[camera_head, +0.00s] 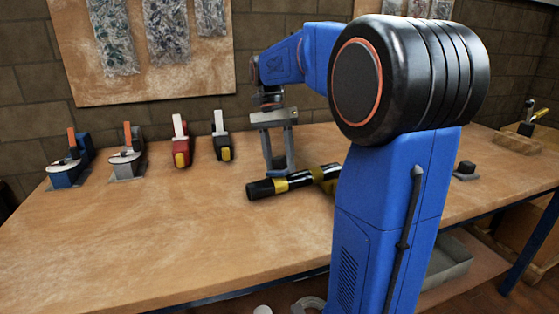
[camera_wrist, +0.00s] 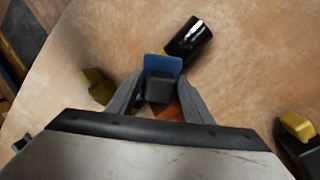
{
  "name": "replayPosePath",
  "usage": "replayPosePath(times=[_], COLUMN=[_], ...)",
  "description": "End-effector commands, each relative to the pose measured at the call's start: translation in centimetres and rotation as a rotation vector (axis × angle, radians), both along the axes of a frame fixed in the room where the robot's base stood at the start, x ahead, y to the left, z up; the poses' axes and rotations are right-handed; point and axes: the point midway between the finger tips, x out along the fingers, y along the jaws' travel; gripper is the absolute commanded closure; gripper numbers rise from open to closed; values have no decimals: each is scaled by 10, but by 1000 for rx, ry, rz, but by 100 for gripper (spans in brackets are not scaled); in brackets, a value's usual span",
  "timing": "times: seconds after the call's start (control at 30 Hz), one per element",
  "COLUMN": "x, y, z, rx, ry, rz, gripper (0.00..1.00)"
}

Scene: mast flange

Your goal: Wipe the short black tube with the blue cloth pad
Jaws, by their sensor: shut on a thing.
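The short black tube (camera_head: 262,189) lies on the workbench with a yellow band near its left end. Its right part goes behind my arm in the head view. In the wrist view its glossy black end (camera_wrist: 189,40) shows just beyond the pad. My gripper (camera_wrist: 160,92) is shut on a dark block bearing the blue cloth pad (camera_wrist: 163,64). The pad overlaps the tube's near part in the wrist view; I cannot tell whether they touch. In the head view my gripper (camera_head: 279,168) points down beside the tube, and the pad cannot be made out there.
Several hand tools stand along the bench's back left, among them a red-and-yellow one (camera_head: 180,150) and a black-and-white one (camera_head: 221,147). A small dark block (camera_head: 465,169) sits to the right. The front left of the bench (camera_head: 130,245) is clear.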

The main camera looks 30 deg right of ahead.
Motion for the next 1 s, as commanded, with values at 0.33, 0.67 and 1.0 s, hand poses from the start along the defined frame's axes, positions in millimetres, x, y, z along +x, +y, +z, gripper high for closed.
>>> replayPosePath(times=[0.33,0.67,1.0], x=[-2,1,5], y=[0,14,38], z=[-4,-4,-3], rx=[0,-1,1], ry=[0,0,0], rz=[0,1,2], gripper=[72,72,72])
